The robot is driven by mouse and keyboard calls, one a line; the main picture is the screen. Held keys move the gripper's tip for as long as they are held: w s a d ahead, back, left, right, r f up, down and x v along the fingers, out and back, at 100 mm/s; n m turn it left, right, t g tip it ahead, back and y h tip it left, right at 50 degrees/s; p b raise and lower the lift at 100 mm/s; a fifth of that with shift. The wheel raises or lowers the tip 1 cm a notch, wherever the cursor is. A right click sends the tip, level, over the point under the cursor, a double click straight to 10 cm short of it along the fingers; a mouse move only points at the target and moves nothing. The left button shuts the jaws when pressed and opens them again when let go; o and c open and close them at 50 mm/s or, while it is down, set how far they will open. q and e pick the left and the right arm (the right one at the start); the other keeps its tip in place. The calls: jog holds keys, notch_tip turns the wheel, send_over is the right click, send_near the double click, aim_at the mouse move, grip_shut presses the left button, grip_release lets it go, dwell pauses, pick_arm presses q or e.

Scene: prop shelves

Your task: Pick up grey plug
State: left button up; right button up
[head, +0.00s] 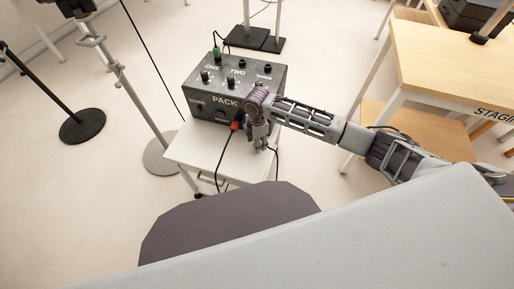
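A dark pack box (219,106) marked "PACK", "ONE" and "TWO" stands on a small white table (203,155). A red plug (235,125) with a black cable sits at the box's front face. A green plug (216,52) is at its top rear. My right gripper (261,147) points down at the box's front right, over the table top. A dark cable (277,152) curves beside its fingers. I cannot make out a grey plug; it may be hidden by the gripper. The fingers look close together, but their grip is too small to tell. My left gripper is not in view.
A wooden table (440,65) marked "STAGING" stands at the right. Stands with round bases (82,126) are at the left, one close to the white table. A dark square base (255,40) is behind the box. Open floor lies at the lower left.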

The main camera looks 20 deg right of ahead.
jog(key=shift+f, duration=1)
grip_shut()
